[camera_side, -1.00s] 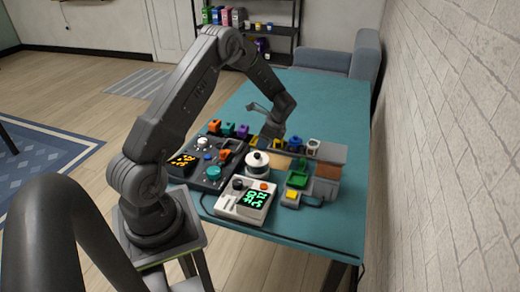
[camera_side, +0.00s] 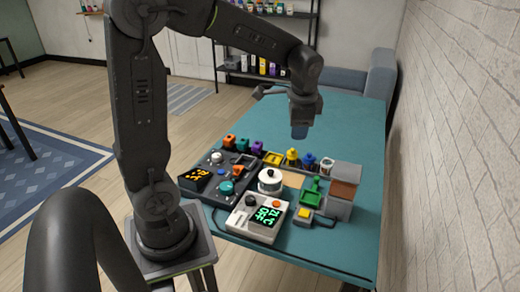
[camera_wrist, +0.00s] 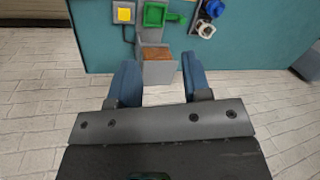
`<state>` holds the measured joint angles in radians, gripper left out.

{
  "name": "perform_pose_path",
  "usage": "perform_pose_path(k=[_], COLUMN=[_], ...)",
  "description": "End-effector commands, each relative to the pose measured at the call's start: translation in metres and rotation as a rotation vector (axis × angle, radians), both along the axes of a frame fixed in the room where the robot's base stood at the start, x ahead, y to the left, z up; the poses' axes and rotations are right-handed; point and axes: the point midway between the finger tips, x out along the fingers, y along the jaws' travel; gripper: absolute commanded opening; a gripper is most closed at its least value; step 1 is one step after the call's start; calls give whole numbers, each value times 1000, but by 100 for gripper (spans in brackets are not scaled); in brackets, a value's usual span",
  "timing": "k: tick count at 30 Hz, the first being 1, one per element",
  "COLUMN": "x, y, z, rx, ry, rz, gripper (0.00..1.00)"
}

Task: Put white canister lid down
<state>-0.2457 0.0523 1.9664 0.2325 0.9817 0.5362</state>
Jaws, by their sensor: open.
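The white canister (camera_side: 270,187) stands among the devices on the teal table. Its white lid (camera_side: 271,175), with a dark knob, appears to sit on top of it; any gap between them is too small to see. My gripper (camera_side: 300,132) is open, high above the table, behind and to the right of the canister and well apart from it. In the wrist view my gripper's blue fingers (camera_wrist: 160,80) are spread wide with nothing between them.
A white device with a green display (camera_side: 257,219) stands in front of the canister, and a dark panel (camera_side: 207,178) at its left. A grey box with a brown face (camera_side: 344,188) and a green piece (camera_side: 311,193) are to the right. The table's back (camera_side: 345,115) is clear.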

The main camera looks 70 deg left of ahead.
Motion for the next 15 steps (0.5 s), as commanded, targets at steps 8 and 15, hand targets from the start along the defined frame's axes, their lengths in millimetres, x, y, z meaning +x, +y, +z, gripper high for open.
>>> perform_pose_path(k=[8,15], x=[-87,-143], y=[-81,-117], z=[46,47], rx=[-150,-294], ry=[-270,-402], rz=[182,302], gripper=[44,44])
